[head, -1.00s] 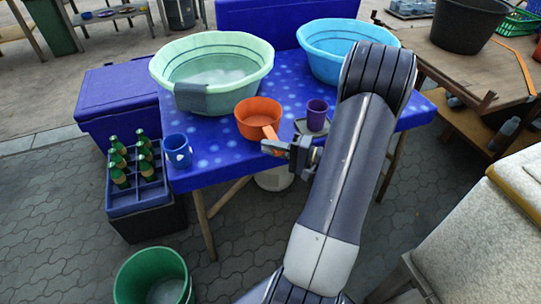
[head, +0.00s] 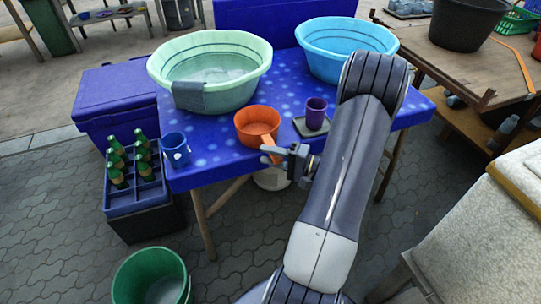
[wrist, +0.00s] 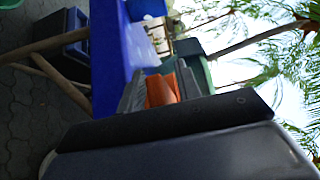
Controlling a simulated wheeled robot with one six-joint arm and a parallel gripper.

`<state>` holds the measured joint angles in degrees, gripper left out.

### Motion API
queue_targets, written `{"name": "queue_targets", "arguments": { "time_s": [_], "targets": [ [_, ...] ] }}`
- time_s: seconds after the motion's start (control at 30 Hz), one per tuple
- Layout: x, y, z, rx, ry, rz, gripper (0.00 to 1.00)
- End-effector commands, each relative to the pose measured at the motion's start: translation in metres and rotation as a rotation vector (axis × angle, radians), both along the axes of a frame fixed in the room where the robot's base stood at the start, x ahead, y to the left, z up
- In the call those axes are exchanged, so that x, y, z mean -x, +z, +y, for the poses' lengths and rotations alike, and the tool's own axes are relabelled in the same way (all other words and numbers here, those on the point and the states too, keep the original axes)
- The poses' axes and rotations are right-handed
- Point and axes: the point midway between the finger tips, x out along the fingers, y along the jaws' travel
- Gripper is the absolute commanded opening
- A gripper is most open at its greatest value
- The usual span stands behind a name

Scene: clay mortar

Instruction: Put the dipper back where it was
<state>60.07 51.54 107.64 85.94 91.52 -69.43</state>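The orange dipper (head: 256,124) is upright at the front edge of the blue spotted table (head: 225,168), its handle pointing toward me. My gripper (head: 270,155) is shut on that handle. In the wrist view, the orange dipper handle (wrist: 161,90) sits between the two grey fingers of my gripper (wrist: 160,93). I cannot tell whether the dipper's base touches the table. My arm covers part of the table on the right.
A green basin (head: 208,93) and a blue basin (head: 345,72) stand behind. A purple cup (head: 316,112) sits on a dark tray (head: 302,130) right of the dipper. A blue mug (head: 175,150) stands left. Table surface is bare between mug and dipper.

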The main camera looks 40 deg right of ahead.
Motion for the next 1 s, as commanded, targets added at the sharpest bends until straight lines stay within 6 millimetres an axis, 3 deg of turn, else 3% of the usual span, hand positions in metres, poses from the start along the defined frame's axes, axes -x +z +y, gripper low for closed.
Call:
{"name": "queue_targets", "arguments": {
  "time_s": [0.37,1.0],
  "targets": [
    [0.0,0.005,0.0,-0.001,0.0,0.001,0.34],
    [0.09,0.003,-0.062,0.001,-0.003,-0.001,0.34]
  ]
}}
